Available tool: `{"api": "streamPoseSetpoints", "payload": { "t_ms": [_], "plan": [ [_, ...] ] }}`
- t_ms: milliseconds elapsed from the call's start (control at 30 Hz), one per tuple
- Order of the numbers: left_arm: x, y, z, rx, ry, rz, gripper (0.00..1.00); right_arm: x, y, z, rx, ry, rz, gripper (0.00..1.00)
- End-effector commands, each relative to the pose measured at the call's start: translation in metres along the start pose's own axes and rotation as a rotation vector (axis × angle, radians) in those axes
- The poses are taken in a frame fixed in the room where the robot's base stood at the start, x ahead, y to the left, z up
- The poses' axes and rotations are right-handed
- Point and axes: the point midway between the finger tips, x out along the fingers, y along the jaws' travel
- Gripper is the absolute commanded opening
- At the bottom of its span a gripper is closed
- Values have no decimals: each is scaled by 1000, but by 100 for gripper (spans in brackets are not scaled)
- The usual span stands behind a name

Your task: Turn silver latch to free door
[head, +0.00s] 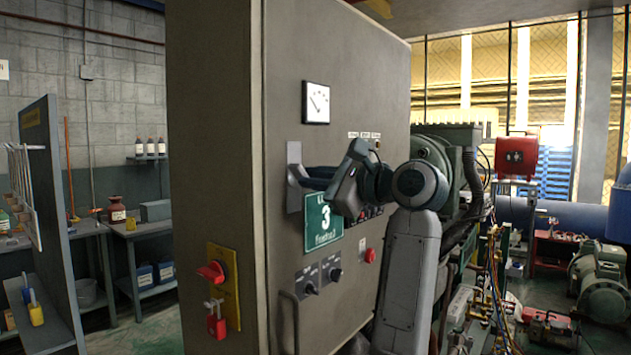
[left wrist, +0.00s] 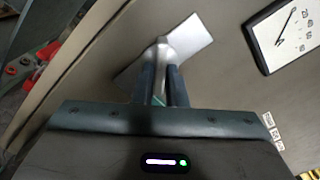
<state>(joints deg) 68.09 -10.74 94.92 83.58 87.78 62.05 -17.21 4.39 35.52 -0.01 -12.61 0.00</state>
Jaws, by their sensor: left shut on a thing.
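The silver latch (head: 294,165) is mounted on the front door (head: 290,80) of a tall grey cabinet, near the door's left edge. In the left wrist view the latch (left wrist: 190,38) has a pale plate and a rounded silver handle. My left gripper (head: 308,178) reaches it from the right, its fingers shut on the handle. The fingers also show in the left wrist view (left wrist: 162,78), one on each side of the handle, hiding part of it. The door looks closed. My right gripper is not in view.
A gauge (head: 316,102) sits above the latch and a green sign (head: 324,222) below it. Knobs (head: 322,275) are lower on the door. A red switch (head: 211,271) and a red padlock (head: 216,322) are on the cabinet's side. Machinery stands at right.

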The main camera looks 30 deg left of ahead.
Motion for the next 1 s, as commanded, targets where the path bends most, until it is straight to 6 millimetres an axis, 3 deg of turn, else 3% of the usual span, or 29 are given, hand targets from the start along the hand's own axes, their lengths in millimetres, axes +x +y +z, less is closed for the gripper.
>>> {"api": "streamPoseSetpoints", "payload": {
  "t_ms": [167,733,1000],
  "plan": [
    [0,1,-1,-11,1,1,0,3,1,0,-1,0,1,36],
    [0,2,-2,-306,1,0,0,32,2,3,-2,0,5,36],
    [0,0,-1,-393,1,1,0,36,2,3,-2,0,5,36]
  ]
}}
